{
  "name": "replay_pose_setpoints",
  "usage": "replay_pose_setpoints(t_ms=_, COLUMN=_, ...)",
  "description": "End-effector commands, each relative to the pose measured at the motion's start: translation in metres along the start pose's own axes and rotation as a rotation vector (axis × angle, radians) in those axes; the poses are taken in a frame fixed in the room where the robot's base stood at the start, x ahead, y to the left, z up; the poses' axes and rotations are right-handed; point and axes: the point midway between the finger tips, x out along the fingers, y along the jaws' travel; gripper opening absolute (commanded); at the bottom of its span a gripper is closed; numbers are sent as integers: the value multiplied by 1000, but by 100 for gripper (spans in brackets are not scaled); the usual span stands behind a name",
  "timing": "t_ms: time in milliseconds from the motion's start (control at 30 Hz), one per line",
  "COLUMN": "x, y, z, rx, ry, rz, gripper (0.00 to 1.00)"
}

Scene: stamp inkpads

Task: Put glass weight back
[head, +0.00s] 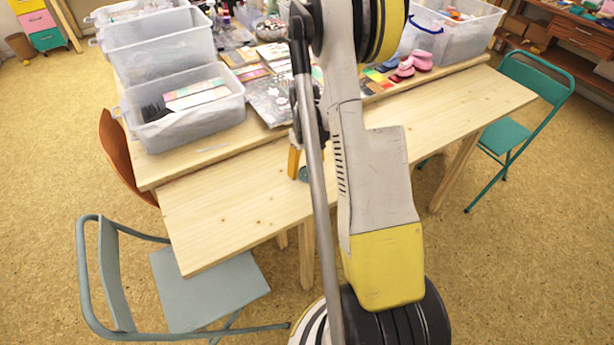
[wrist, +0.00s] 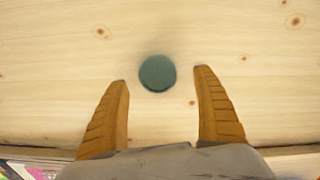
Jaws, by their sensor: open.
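The glass weight (wrist: 157,73) is a dark green, round disc lying on the bare wooden table. In the wrist view it sits just beyond my gripper's fingertips, about midway between them. My gripper (wrist: 161,76) is open, its two orange fingers spread to either side, with nothing held between them. In the head view the glass weight (head: 304,174) shows partly beside my gripper (head: 296,165), and my arm hides much of the area around it. From these views I cannot tell exactly how high the fingertips are above the table.
Clear plastic bins (head: 185,107) stand at the table's left, with flat sheets and papers (head: 268,98) beside them. Small pink items (head: 414,64) lie at the back right. The front plank of the table (head: 228,210) is mostly clear. Folding chairs stand around it.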

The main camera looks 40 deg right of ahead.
Motion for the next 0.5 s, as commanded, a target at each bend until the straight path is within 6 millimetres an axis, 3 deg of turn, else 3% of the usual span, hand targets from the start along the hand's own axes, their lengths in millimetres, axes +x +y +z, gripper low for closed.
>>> replay_pose_setpoints(t_ms=100, x=25, y=3, z=1, rx=0, ry=0, rz=0, gripper=79)
replay_pose_setpoints(t_ms=200, x=36, y=3, z=1, rx=0, ry=0, rz=0, gripper=79)
replay_pose_setpoints(t_ms=433, x=36, y=3, z=1, rx=-1, ry=0, rz=0, gripper=79)
replay_pose_setpoints(t_ms=500, x=35, y=2, z=1, rx=-1, ry=0, rz=0, gripper=58)
